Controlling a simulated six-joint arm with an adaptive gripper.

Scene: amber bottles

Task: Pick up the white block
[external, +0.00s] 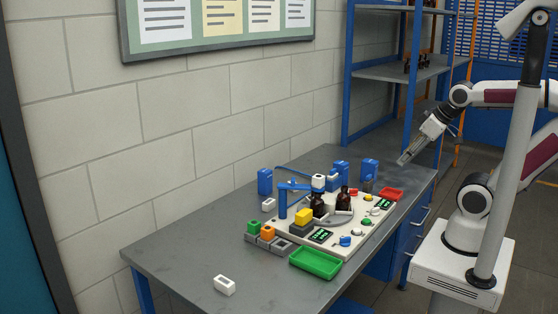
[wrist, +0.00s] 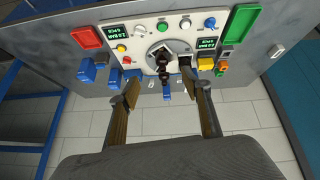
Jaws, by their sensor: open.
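A white block (external: 224,285) with a dark recess in its top lies alone near the front left of the grey table in the external view. A second, smaller white block (external: 268,204) stands behind the panel, near a blue block. My gripper (external: 403,160) is above the table's right end, far from both blocks. In the wrist view my gripper (wrist: 159,88) is open, with its two brown fingers spread apart and nothing between them.
Blue blocks (external: 265,181) stand behind. The table's left end is mostly clear.

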